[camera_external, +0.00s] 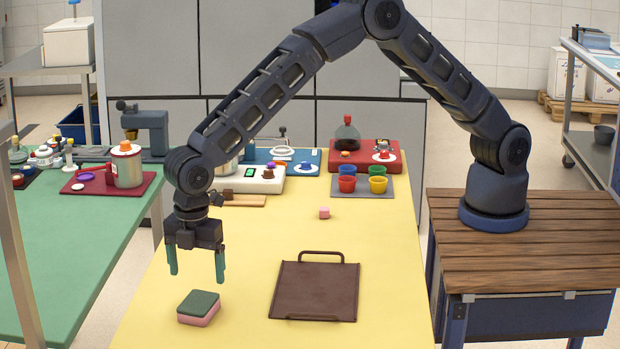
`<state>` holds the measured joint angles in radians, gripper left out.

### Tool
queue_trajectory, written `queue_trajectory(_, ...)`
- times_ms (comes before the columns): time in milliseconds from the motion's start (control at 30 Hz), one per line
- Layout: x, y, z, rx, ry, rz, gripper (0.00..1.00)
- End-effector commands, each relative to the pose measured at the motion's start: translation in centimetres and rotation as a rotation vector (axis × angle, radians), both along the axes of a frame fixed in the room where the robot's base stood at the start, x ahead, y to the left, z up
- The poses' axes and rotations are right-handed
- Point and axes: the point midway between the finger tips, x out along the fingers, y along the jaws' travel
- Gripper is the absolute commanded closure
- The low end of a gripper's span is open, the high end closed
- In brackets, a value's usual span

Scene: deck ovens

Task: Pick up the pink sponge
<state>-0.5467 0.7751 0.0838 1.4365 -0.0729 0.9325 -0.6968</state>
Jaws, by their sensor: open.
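The pink sponge (199,317) lies flat on the yellow table near its front left. Its body is pink and its top is dark green. My gripper (197,278) hangs above it, pointing down, with its two teal fingers apart and nothing between them. The fingertips are clear of the sponge, a little above and behind it in the picture.
A brown tray with a handle (316,290) lies to the right of the sponge. Cups on a grey mat (345,191) and a scale (257,187) stand at the back. The yellow table (250,245) is clear around the sponge.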

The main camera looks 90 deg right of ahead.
Motion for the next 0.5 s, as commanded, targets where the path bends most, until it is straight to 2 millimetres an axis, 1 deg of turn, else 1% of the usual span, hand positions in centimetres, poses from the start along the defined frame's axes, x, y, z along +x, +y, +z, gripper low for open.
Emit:
queue_trajectory(33,-0.1,0.0,-0.9,-0.002,0.003,0.000,0.15)
queue_trajectory(100,0.0,-0.1,-1.9,-0.003,0.002,0.000,0.15)
queue_trajectory(200,0.0,-0.1,-2.9,-0.002,0.000,-0.001,0.15)
queue_trajectory(367,0.1,-0.1,-3.7,-0.001,0.001,-0.001,0.15)
queue_trajectory(500,0.2,-0.2,-5.2,-0.001,0.001,-0.002,0.15)
